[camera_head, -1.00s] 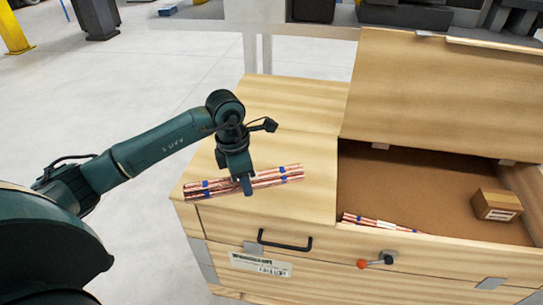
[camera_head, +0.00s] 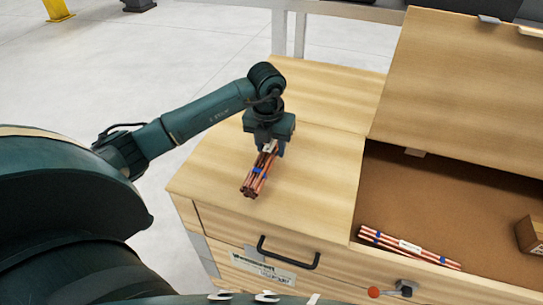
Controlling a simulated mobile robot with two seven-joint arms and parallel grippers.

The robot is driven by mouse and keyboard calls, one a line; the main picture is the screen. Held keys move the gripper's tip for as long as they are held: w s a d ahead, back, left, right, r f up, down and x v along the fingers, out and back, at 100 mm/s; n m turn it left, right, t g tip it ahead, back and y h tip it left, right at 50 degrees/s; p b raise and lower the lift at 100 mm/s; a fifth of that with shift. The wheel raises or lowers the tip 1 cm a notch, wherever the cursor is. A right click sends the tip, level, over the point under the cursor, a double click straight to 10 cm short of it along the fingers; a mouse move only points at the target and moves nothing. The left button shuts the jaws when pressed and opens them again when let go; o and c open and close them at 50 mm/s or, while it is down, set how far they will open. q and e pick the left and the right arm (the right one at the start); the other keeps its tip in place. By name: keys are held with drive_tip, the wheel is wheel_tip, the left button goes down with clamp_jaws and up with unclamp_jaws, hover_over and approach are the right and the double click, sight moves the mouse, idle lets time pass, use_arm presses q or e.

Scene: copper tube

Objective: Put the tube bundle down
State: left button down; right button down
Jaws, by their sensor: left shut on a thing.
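My left gripper (camera_head: 268,148) points down over the wooden top (camera_head: 315,185) left of the open bin. It is shut on a bundle of copper tubes (camera_head: 256,178) with blue bands. The bundle's near end points toward the front edge of the top; its far part is hidden by the gripper. I cannot tell whether the bundle touches the wood or hangs just above it. A second copper tube bundle (camera_head: 408,246) with blue bands and a white label lies in the open bin (camera_head: 440,205), along its front wall. My right gripper is not in view.
The bin's raised wooden lid (camera_head: 460,85) stands behind it. A small cardboard box (camera_head: 531,236) is in the bin at the right edge. The wooden top around the held bundle is clear.

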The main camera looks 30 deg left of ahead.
sight(269, 148)
use_arm(q)
drive_tip(key=shift+w+f, duration=0.1)
drive_tip(key=shift+f, duration=1.8)
drive_tip(key=c, duration=0.8)
unclamp_jaws()
drive_tip(key=shift+f, duration=0.15)
drive_tip(key=shift+c, duration=0.2)
drive_tip(key=r, duration=0.4)
drive_tip(key=s+r, duration=0.1)
drive_tip(key=r, duration=0.7)
drive_tip(key=shift+s+d+r, duration=0.1)
drive_tip(key=shift+s+d, duration=0.1)
drive_tip(key=shift+s, duration=0.05)
